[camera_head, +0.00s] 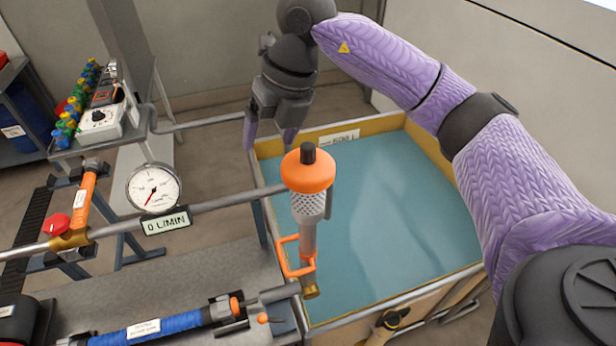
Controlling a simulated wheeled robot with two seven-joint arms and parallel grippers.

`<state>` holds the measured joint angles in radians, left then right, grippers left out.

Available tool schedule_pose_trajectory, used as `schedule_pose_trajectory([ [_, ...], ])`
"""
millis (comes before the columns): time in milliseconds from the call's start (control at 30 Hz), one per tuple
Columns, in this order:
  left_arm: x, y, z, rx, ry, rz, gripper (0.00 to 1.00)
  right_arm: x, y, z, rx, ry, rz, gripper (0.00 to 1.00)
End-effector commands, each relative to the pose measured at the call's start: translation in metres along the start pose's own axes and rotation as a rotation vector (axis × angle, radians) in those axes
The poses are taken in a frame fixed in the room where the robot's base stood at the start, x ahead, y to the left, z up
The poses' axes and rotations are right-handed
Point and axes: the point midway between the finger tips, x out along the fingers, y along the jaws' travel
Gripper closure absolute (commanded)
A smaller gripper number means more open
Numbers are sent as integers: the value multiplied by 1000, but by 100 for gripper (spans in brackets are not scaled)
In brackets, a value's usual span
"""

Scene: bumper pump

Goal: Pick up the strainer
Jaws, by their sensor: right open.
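The strainer (309,203) appears to be the perforated light-grey cylinder under an orange cap with a dark knob on top. It stands upright near the left rim of the water tank, above a grey stem with an orange frame (296,258) around it. I cannot tell how it is attached below. My right gripper (270,140) points down behind and slightly left of the orange cap, near the tank's back left corner. Its two fingers are apart, with nothing visible between them. My left gripper is not in view.
The tank (467,279) of blue water has a raised yellow rim. A pipe with a round gauge (155,187) and a flow display (166,222) runs left from the strainer. A red-knobbed valve (57,224) is farther left.

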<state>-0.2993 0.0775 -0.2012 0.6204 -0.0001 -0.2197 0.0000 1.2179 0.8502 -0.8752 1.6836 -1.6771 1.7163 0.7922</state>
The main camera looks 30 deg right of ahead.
Motion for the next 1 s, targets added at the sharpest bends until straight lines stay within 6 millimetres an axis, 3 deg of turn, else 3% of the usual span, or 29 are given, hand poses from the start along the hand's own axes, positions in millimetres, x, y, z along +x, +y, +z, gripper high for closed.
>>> schedule_pose_trajectory([
  [33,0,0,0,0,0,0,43,-17,-24,4,60,-9,-118,20],
  [100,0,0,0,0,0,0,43,-34,-49,3,131,-6,-240,20],
  [200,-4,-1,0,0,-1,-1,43,-32,-64,2,170,1,-301,20],
  [700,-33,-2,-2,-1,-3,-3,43,50,-87,10,162,1,-296,20],
  [900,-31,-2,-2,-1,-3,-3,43,54,-87,10,160,-2,-294,20],
  [933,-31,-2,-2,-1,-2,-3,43,54,-87,10,160,-2,-294,22],
  [1000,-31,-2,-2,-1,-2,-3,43,54,-87,10,160,-2,-294,37],
])
